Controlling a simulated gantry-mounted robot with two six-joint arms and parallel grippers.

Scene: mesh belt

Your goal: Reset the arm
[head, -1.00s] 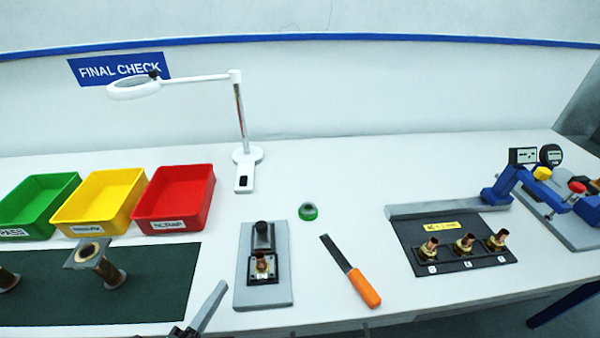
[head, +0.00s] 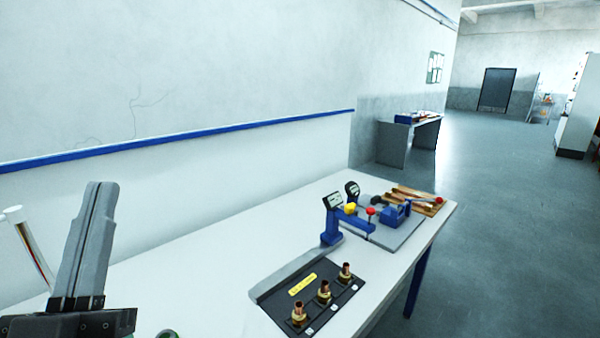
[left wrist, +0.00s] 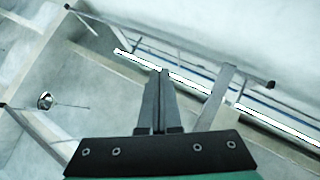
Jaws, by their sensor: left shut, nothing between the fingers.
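My left gripper (head: 88,240) stands at the lower left of the head view, raised in front of the white workbench, its grey fingers pointing up and pressed together. In the left wrist view its fingers (left wrist: 160,95) are also together with nothing between them. That view looks toward the ceiling, with beams and a bright light strip. My right gripper is in neither view.
The white workbench (head: 225,225) carries a black plate (head: 315,290) with three brass fittings and a blue gauge device (head: 332,225). A wooden tray (head: 415,200) lies at the far end. Open floor lies right.

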